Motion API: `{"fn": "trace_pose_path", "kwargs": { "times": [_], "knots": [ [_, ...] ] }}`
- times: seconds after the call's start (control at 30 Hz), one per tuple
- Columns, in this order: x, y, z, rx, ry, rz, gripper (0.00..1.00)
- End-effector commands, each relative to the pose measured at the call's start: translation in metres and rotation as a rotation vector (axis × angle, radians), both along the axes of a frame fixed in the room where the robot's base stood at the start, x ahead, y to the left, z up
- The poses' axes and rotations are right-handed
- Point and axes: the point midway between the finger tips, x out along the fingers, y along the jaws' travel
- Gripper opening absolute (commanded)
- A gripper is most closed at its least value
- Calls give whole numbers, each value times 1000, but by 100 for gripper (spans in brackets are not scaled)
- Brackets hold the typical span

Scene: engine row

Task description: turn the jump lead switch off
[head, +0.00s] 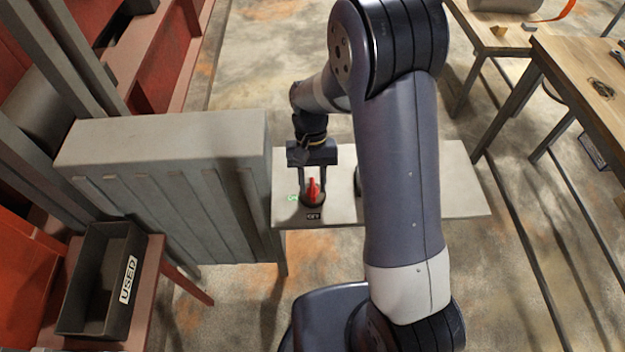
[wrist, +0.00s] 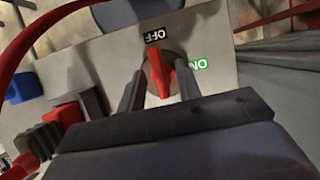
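The jump lead switch (head: 314,188) is a red handle on a dark round base, on a pale grey panel top. In the wrist view the red handle (wrist: 159,74) lies nearly in line with the black OFF label (wrist: 155,35). The green ON label (wrist: 199,64) is to the right of the base there. In the head view the OFF label (head: 314,216) is in front of the switch and the ON label (head: 292,198) is to its left. My gripper (head: 312,192) reaches down over the switch. Its fingers (wrist: 158,88) stand apart on either side of the handle, with visible gaps.
A grey ribbed cabinet (head: 165,190) stands close to the left of the panel top. A dark bin marked USED (head: 87,285) is at the lower left. Wooden tables (head: 590,75) stand at the right. A red cable (wrist: 25,45) and a blue block (wrist: 23,87) show in the wrist view.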

Motion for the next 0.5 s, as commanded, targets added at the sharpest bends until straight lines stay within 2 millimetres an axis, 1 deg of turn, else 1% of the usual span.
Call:
{"fn": "trace_pose_path", "kwargs": {
  "times": [0.17, 0.27, 0.37, 0.5],
  "knots": [
    [1, 0, 1, 0, 0, -1, 33],
    [4, 0, 8, 0, -3, -1, 33],
    [11, 0, 23, 1, -5, -2, 33],
    [22, 0, 50, 0, -6, -1, 33]
  ]
}}
